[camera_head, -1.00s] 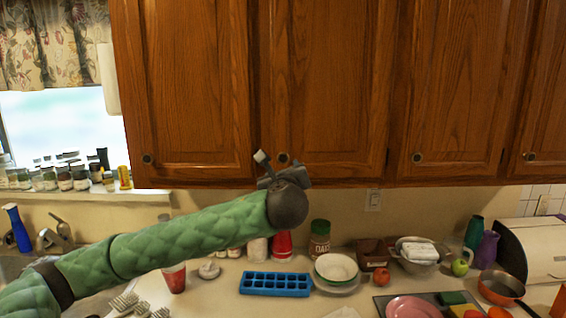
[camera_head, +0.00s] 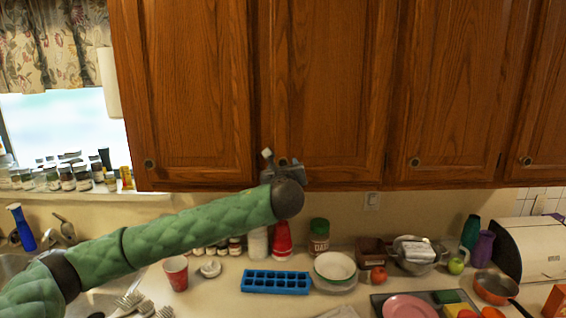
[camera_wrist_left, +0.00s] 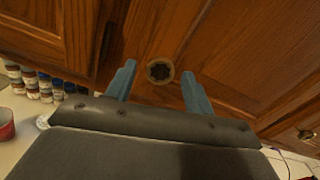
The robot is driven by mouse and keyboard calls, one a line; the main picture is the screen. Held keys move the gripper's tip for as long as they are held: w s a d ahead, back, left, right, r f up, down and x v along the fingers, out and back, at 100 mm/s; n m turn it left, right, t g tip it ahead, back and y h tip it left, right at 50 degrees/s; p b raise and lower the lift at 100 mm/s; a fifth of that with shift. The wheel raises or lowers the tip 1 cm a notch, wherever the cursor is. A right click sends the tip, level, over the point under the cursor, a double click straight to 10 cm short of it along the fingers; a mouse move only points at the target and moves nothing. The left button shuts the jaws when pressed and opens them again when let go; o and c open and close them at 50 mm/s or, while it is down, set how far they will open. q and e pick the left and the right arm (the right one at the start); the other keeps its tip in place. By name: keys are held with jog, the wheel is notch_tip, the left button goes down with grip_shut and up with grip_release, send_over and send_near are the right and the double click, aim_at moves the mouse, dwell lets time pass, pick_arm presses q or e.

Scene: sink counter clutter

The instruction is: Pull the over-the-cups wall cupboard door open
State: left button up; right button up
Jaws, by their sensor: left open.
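The brown wooden wall cupboard door (camera_head: 330,85) is shut, second from the left. Its round dark knob (camera_head: 283,162) sits near the lower left corner and is partly hidden by my left gripper (camera_head: 281,160). In the left wrist view the knob (camera_wrist_left: 159,71) shows between the two blue-grey fingers of my left gripper (camera_wrist_left: 158,76). The fingers are open, one on each side of the knob, with a gap visible on both sides. A red cup (camera_head: 176,273) stands on the counter below the leftmost door. My right gripper is not in view.
Neighbouring doors on the left (camera_head: 185,90) and right (camera_head: 450,90) are shut. Below are a blue ice tray (camera_head: 276,282), a red bottle (camera_head: 282,240), a white bowl (camera_head: 335,266), a pink plate (camera_head: 409,307) and a sink (camera_head: 90,290). The space before the doors looks clear.

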pick_arm(q)
jog(key=shift+w, duration=0.1)
grip_shut()
jog(key=shift+d, duration=0.1)
dwell(0.3)
